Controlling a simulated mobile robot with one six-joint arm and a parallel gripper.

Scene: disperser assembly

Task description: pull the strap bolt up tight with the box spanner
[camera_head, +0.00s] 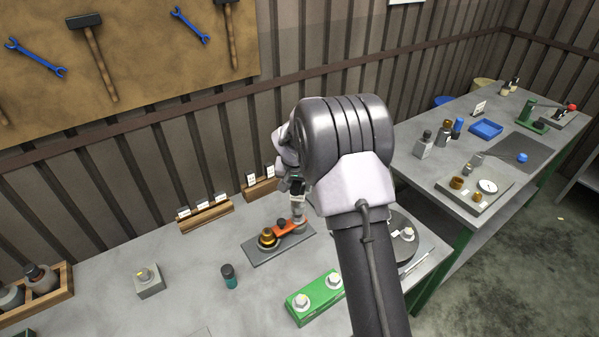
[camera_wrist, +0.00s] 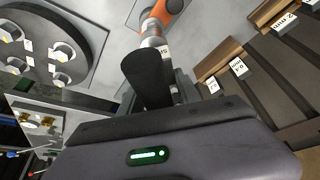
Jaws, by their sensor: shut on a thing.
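My gripper (camera_head: 298,190) is shut on the box spanner (camera_head: 299,212), a grey metal tube held upright with its lower end at the right end of the orange strap (camera_head: 285,229). The strap lies on a dark base plate (camera_head: 262,254), beside a brass and dark round part (camera_head: 268,238).
A green block with bolts (camera_head: 315,299), a teal-bodied bottle (camera_head: 229,276) and a grey block (camera_head: 149,282) stand on the bench. A dark round tray (camera_head: 403,250) is right of my arm. Wooden card holders (camera_head: 206,214) line the back.

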